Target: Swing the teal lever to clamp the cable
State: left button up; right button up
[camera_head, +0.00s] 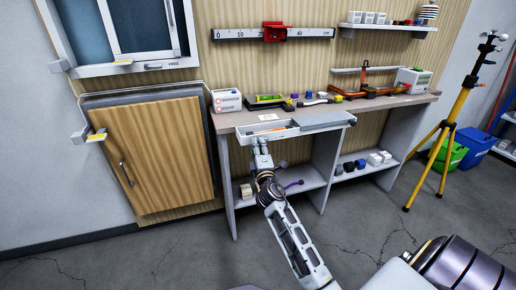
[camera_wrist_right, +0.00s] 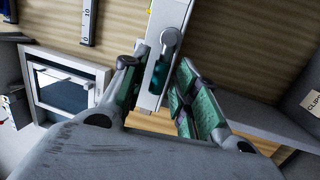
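My right gripper (camera_head: 259,140) is at the front edge of a shallow white tray (camera_head: 257,130) that juts out from the workbench; it is small in the head view. In the right wrist view the gripper (camera_wrist_right: 158,92) is open, its green-padded fingers apart. Between and beyond them is a white narrow body (camera_wrist_right: 180,12) with a grey round-ended lever-like part (camera_wrist_right: 171,37). A small teal patch (camera_wrist_right: 153,73) shows beside it; I cannot tell if this is the teal lever. Contact is unclear. I cannot make out the cable. My left gripper is not in view.
The workbench (camera_head: 397,101) carries a white box (camera_head: 227,100), a green-and-yellow item (camera_head: 265,101) and an orange-and-black tool (camera_head: 366,90). A wooden cabinet door (camera_head: 160,160) is at left, a yellow tripod (camera_head: 451,122) at right. The floor in front is mostly clear.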

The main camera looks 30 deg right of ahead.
dwell(0.4)
jog(key=v, duration=0.7)
jog(key=shift+s, duration=0.2)
dwell(0.4)
dwell(0.5)
